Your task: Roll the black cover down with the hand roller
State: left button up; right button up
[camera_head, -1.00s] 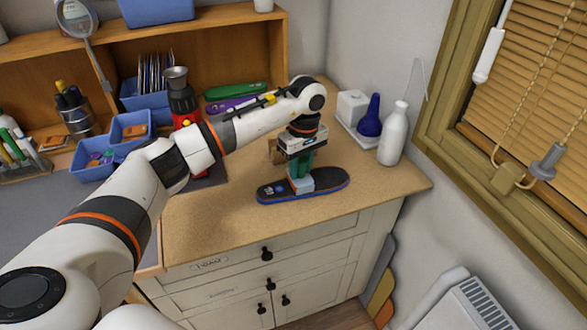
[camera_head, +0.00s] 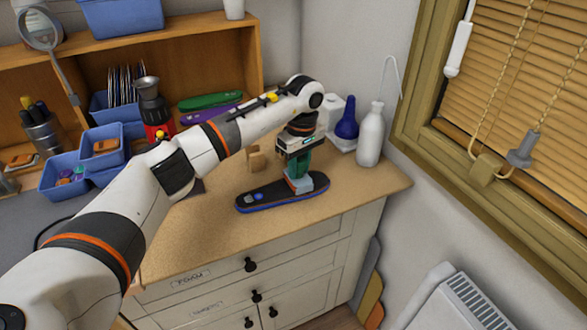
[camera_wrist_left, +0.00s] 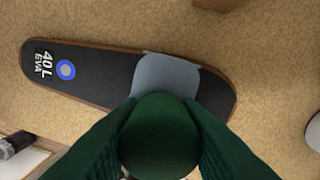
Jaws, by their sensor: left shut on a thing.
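The insole with its black cover (camera_head: 265,200) lies on the cork-coloured worktop, with a blue lower edge in the head view. In the left wrist view the black cover (camera_wrist_left: 100,82) shows a white "40L EVA" label and a blue ring. My left gripper (camera_head: 298,172) points down over the insole's right part and is shut on the hand roller. The roller's grey head (camera_wrist_left: 168,75) is over the black cover and seems to touch it; its dark green grip (camera_wrist_left: 160,135) is between the fingers. My right gripper is not in view.
A small wooden block (camera_head: 256,158) stands behind the insole. A white bottle (camera_head: 370,138) and a blue bulb (camera_head: 346,120) are at the back right. Blue bins (camera_head: 104,145) and a red-and-black heat tool (camera_head: 155,110) are at the left. The worktop's front edge is close to the insole.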

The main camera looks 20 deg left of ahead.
pick_arm(q)
jog(key=shift+w+d+f+b, duration=0.2)
jog(key=shift+w+d+b, duration=0.7)
jog(key=shift+w+d, duration=0.5)
jog(key=shift+s+a+r+p, duration=0.15)
jog(key=shift+s+a+p, duration=0.35)
jog(key=shift+s+a, duration=0.25)
jog(key=shift+s+a+p, duration=0.75)
jog(key=shift+s+a, duration=1.05)
jog(key=shift+s, duration=0.3)
jog(key=shift+s+a+r+p, duration=0.15)
jog(key=shift+s+a+p, duration=0.15)
jog(key=shift+s+a, duration=1.1)
jog(key=shift+s+a+r, duration=0.1)
jog(key=shift+s+a, duration=0.6)
jog(key=shift+s, duration=0.25)
jog(key=shift+s+a+r, duration=0.1)
jog(key=shift+s+a, duration=0.55)
jog(key=shift+s, duration=0.25)
jog(key=shift+w+r+p, duration=0.1)
jog(key=shift+r+p, duration=0.55)
jog(key=shift+r, duration=0.2)
jog(key=shift+r+p, duration=1.45)
jog(key=shift+r, duration=1.2)
